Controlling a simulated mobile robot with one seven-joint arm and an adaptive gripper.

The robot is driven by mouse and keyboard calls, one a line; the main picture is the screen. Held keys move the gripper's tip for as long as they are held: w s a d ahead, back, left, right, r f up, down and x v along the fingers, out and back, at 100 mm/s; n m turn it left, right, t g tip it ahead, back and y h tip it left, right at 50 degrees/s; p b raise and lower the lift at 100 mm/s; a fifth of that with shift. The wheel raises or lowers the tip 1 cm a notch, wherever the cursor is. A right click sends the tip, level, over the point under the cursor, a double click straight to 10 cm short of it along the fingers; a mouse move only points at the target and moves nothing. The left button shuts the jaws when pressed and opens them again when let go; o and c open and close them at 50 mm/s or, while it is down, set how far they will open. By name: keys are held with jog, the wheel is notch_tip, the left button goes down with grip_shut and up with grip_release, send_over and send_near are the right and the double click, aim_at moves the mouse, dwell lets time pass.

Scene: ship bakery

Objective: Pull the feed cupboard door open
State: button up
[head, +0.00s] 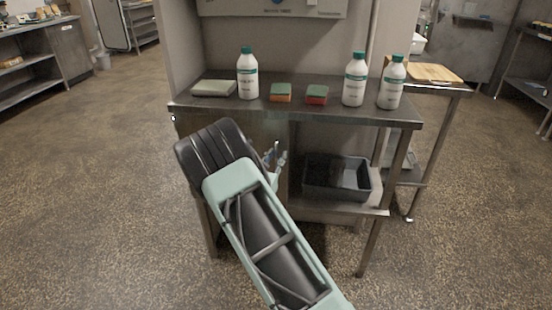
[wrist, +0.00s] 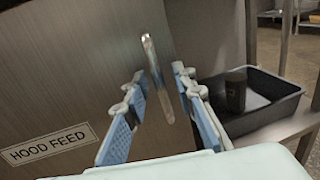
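The feed cupboard door (wrist: 75,75) is a grey metal panel with a label (wrist: 50,144) reading "HOOD FEED". It looks shut. Its upper part shows under the left half of the steel counter in the head view (head: 262,133); my arm hides much of the rest. A slim metal bar handle (wrist: 151,58) stands near the door's right edge. My gripper (wrist: 159,75) is open, with its blue-padded fingers on either side of the handle in the wrist view. I see gaps between fingers and handle; the depth is hard to judge. My gripper also shows in the head view (head: 276,157).
The counter (head: 330,110) holds several white bottles, two sponges and a folded cloth (head: 213,88). A dark grey bin (head: 337,190) sits on the open shelf right of the cupboard, close to my gripper's right side. Open floor (head: 90,200) lies to the left.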

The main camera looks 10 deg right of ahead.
grip_shut()
